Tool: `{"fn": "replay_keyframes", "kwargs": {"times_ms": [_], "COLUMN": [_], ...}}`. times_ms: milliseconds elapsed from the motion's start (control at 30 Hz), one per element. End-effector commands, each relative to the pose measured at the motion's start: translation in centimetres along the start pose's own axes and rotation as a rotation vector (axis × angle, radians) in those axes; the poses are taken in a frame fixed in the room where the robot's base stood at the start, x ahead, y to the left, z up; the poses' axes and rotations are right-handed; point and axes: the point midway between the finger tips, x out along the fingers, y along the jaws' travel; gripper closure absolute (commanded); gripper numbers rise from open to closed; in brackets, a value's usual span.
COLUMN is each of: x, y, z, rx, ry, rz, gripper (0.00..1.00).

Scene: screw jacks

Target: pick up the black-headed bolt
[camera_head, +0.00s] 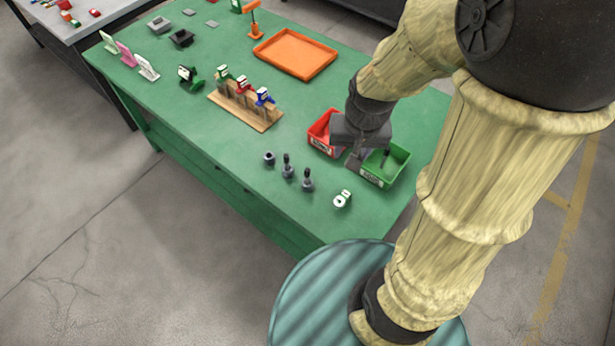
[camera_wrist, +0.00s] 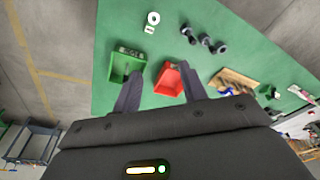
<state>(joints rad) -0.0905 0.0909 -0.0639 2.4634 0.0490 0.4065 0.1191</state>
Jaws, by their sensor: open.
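A dark bolt-like piece (camera_head: 386,156) stands in the green bin (camera_head: 376,181) at the right front of the table. It looks like the black-headed bolt, but it is too small to be sure. In the wrist view, the green bin (camera_wrist: 118,73) shows at the left, and I cannot make out the bolt inside. My gripper (camera_head: 354,160) is open and empty. It hangs over the area between the red bin (camera_head: 319,131) and the green bin, left of the bolt. In the wrist view, my gripper (camera_wrist: 160,72) points toward the bins with its fingers apart.
Three dark jack pieces stand in front of the bins; one is the rightmost jack (camera_head: 308,182). A white ring-shaped piece (camera_head: 342,198) lies near the front edge. A wooden rack (camera_head: 262,122) and an orange tray (camera_head: 296,55) are further back on the green table (camera_head: 215,150).

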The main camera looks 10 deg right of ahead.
Motion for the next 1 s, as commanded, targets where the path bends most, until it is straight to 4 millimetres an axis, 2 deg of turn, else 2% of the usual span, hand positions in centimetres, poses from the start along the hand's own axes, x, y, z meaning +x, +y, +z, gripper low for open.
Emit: {"fn": "replay_keyframes", "kwargs": {"times_ms": [33, 200, 300, 400, 500, 833, 1000], "x": [1.5, 5.7, 7.8, 9.0, 9.4, 9.5, 11.2], "y": [-0.9, -4.4, -6.4, -7.8, -8.4, -8.3, -8.3], "z": [-0.9, -4.2, -5.7, -6.5, -6.8, -6.8, -6.5], "rx": [0.048, 0.277, 0.392, 0.469, 0.502, 0.507, 0.507], "ry": [-0.027, -0.110, -0.142, -0.156, -0.162, -0.163, -0.165], "rz": [0.000, 0.025, 0.053, 0.075, 0.085, 0.085, 0.086], "gripper": [0.58, 0.58, 0.58, 0.58, 0.58, 0.58, 0.58]}}
